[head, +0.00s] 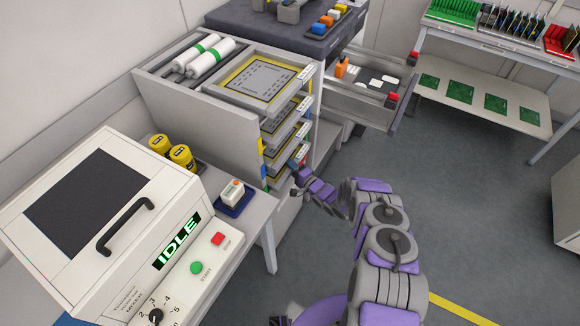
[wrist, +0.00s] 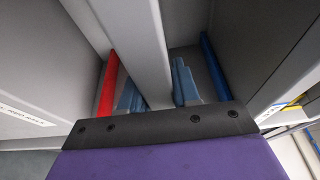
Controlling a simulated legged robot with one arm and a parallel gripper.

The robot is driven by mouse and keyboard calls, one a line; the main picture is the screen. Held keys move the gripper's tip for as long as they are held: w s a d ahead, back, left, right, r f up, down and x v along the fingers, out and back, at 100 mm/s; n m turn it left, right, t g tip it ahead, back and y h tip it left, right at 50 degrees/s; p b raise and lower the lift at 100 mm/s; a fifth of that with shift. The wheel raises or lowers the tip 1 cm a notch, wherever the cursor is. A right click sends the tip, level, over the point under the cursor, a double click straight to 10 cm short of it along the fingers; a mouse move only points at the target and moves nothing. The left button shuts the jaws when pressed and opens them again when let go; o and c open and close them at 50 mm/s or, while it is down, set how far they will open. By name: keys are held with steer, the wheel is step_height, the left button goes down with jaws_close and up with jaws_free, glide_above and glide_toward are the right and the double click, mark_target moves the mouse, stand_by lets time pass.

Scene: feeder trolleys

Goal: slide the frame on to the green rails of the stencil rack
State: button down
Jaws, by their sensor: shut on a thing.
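The stencil rack (head: 205,112) is a grey cabinet with an open front, holding several frames stacked one above another. My gripper (head: 300,178) is at the lower part of this front in the head view. In the wrist view my gripper (wrist: 158,90) has its blue-grey fingers on either side of a grey frame bar (wrist: 130,35) and is shut on it. A red rail (wrist: 106,85) lies left of the bar and a blue rail (wrist: 215,68) right of it. I cannot make out green rails; the frame's far end is hidden.
A frame with a yellow border (head: 232,87) lies on top of the rack beside white rolls (head: 205,55). An open drawer (head: 355,100) juts out to the right. A white machine reading IDLE (head: 100,215) stands at left. Grey floor (head: 470,200) to the right is clear.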

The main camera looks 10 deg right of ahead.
jaws_free()
stand_by(0.7)
steer(key=shift+r, duration=0.15)
stand_by(0.4)
steer(key=shift+r, duration=0.35)
steer(key=v, duration=0.8)
stand_by(0.6)
stand_by(0.5)
